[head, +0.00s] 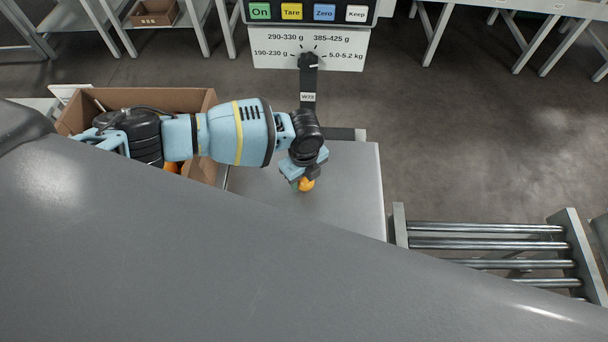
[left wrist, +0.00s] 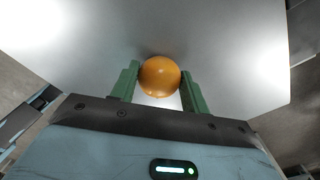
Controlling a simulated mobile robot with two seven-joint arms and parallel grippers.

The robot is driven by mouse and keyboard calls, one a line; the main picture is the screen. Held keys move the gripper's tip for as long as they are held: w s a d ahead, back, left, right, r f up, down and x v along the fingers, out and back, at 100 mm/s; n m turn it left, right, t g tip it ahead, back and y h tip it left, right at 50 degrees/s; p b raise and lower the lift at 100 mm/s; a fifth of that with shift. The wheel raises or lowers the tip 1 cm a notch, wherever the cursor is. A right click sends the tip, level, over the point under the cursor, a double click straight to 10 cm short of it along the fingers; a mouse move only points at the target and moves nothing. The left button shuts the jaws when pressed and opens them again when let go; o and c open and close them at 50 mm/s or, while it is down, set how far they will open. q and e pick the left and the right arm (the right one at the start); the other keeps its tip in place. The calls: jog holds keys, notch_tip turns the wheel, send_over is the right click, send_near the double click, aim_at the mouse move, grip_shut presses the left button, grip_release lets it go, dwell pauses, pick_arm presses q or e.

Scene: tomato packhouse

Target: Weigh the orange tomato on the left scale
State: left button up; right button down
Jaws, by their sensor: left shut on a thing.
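The orange tomato (head: 307,185) is at the tip of my left gripper (head: 299,183), over the scale's grey metal plate (head: 350,190). In the left wrist view, the tomato (left wrist: 160,77) sits between the two green fingers of my left gripper (left wrist: 160,92), which are shut on it. The plate (left wrist: 235,50) fills the background there. I cannot tell whether the tomato touches the plate. My right gripper is not in view.
A cardboard box (head: 210,100) lies under my left arm, left of the plate, with something orange-red inside. A roller conveyor (head: 485,244) stands to the right. A large grey surface covers the lower part of the head view. Grey tables stand at the back.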

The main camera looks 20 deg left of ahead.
pick_arm(q)
jog(key=shift+f, duration=0.1)
dwell(0.3)
jog(key=o, duration=0.8)
jog(key=c, duration=0.3)
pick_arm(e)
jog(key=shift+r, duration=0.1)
pick_arm(q)
jog(key=shift+w+r+p, duration=0.1)
jog(key=shift+r+p, duration=0.4)
jog(key=shift+r, duration=0.45)
jog(key=shift+r+p, duration=1.15)
jog(key=shift+r, duration=1.45)
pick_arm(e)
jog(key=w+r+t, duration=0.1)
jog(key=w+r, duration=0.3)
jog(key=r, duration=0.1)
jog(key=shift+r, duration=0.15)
pick_arm(q)
jog(key=shift+f, duration=0.1)
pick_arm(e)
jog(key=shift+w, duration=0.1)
